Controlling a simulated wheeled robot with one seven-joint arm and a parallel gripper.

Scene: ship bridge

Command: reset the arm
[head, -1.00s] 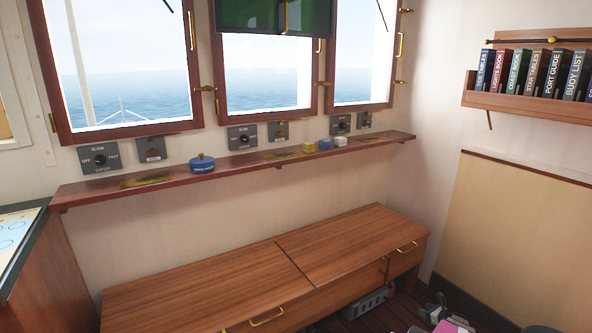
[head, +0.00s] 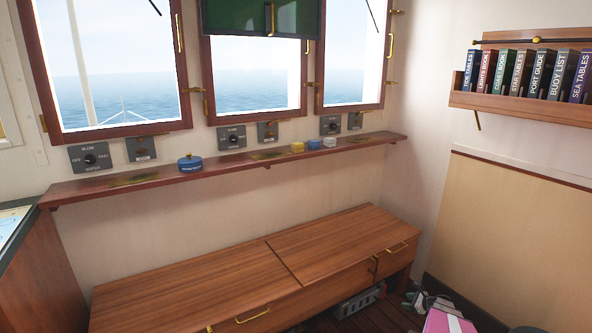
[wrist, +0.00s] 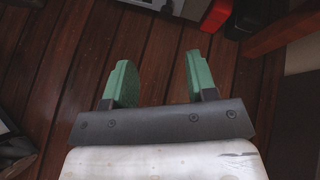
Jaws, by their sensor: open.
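My gripper (wrist: 160,78) shows in the wrist view with its two green fingers apart and nothing between them. It hangs over the dark wooden plank floor (wrist: 155,45). In the head view my gripper is not clearly seen. A pink item with a white stripe (head: 447,322) shows at the bottom right of the head view, cut off by the edge.
A wooden bench (head: 245,270) with brass handles runs below the windows. A narrow shelf (head: 225,166) above it holds a blue round tin (head: 190,163) and small blocks. A book rack (head: 520,105) hangs at the right. A grey crate (head: 357,303) sits under the bench.

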